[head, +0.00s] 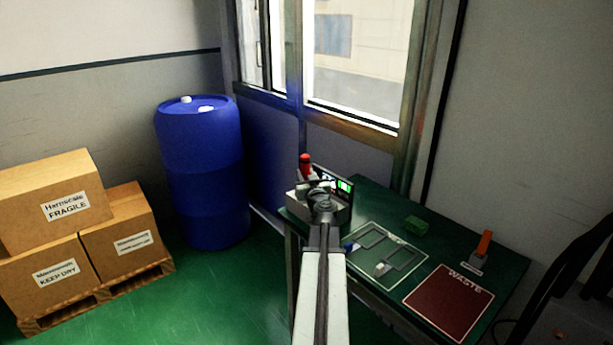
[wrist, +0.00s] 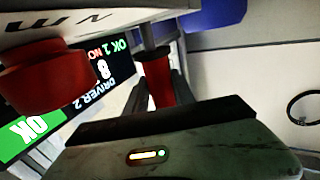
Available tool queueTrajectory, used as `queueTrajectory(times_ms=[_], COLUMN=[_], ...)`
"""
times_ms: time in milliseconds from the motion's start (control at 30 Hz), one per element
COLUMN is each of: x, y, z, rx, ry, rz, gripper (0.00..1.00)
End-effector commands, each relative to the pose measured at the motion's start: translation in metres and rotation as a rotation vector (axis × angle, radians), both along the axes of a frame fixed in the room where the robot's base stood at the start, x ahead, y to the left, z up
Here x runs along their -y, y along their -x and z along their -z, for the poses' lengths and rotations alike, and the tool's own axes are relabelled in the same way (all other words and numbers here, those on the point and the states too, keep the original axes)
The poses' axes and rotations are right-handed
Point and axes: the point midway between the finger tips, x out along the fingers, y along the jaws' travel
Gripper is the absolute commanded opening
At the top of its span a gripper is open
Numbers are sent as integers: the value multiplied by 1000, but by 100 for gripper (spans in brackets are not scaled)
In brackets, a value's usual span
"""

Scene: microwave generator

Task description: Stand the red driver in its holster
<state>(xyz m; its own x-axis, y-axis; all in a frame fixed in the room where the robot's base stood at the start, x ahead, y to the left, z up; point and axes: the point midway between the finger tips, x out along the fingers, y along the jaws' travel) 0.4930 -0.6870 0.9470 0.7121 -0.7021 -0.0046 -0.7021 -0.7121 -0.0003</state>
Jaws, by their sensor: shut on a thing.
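The red driver (wrist: 157,82) is between my gripper's dark fingers (wrist: 160,92) in the wrist view, with a grey shaft running up from it. My gripper (head: 320,195) is shut on it, in front of a pale grey box with a lit screen (head: 343,186). In the head view a red upright piece (head: 305,162) stands above the box; I cannot tell whether it is the driver. The wrist view also shows a large red round part (wrist: 45,85) beside the lit screen (wrist: 100,70). No holster can be made out for certain.
A blue barrel (head: 200,170) and cardboard boxes (head: 60,205) stand left.

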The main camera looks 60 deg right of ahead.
Motion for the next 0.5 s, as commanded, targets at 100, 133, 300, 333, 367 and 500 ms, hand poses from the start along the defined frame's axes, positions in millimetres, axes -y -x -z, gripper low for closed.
queueTrajectory(times_ms=[100, 133, 300, 333, 367, 500], x=[0, 0, 0, 0, 0, 0], y=[0, 0, 0, 0, 0, 0], z=[8, 10, 17, 17, 17, 16], rx=[0, 1, 0, 1, 1, 0], ry=[0, -1, 0, -1, -1, 0], rz=[0, 0, 0, 0, -1, -1], gripper=[0, 0, 0, 0, 0, 0])
